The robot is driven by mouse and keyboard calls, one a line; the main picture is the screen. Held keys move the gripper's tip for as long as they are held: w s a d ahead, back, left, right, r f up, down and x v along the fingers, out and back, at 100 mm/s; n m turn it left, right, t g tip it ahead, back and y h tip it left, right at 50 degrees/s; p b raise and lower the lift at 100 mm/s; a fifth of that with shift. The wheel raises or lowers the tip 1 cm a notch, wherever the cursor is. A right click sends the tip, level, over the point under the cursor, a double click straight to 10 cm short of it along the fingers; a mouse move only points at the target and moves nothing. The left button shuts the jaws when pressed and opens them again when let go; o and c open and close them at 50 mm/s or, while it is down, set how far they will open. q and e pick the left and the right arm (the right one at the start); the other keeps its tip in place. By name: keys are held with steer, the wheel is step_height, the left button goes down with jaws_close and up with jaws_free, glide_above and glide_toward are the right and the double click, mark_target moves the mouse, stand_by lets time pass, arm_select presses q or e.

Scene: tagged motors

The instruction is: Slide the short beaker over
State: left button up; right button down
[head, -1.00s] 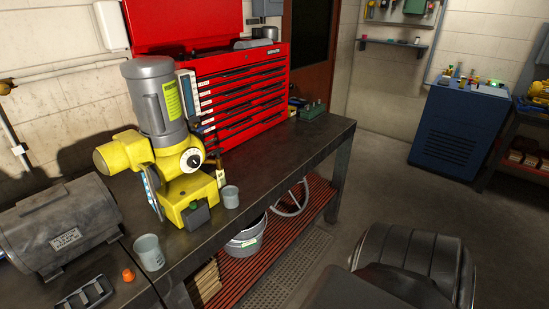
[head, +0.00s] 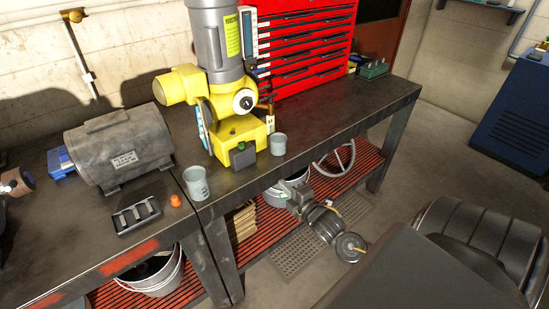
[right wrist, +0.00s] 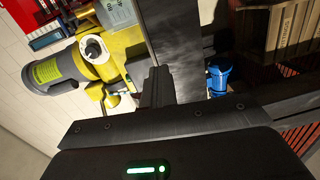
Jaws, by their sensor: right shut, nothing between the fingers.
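Two grey translucent beakers stand upright on the bench in the head view. The smaller-looking beaker (head: 278,145) is just right of the yellow machine's base. The larger-looking beaker (head: 195,183) is nearer, by the bench's front edge. My right gripper (head: 297,205) is in front of the bench, below the top's front edge and apart from both beakers. In the right wrist view its fingers (right wrist: 157,85) are together with nothing between them. My left gripper is not in view.
The yellow machine (head: 237,134) stands behind the beakers. A grey motor (head: 118,150), a black tray (head: 137,215) and an orange piece (head: 175,201) are to the left. A red tool chest (head: 305,40) stands behind. The bench top (head: 335,115) is clear right of the smaller beaker.

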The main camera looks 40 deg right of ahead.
mark_target(274, 161)
steer(key=shift+n+t, duration=0.4)
steer(key=shift+n, duration=0.1)
steer(key=w+r+p, duration=0.1)
steer(key=w, duration=0.2)
steer(key=w+r, duration=0.1)
steer(key=w, duration=0.3)
steer(key=w+r+p, duration=0.1)
steer(key=w+r, duration=0.1)
steer(key=w, duration=0.1)
steer(key=shift+w+d+p, duration=0.1)
steer(key=shift+w+p, duration=0.15)
steer(key=shift+p, duration=0.1)
steer(key=shift+w+d+p, duration=0.1)
steer(key=shift+d+p, duration=0.35)
steer(key=shift+d, duration=0.8)
steer(key=shift+d+f, duration=0.15)
steer(key=shift+d, duration=0.5)
steer(key=shift+w, duration=0.1)
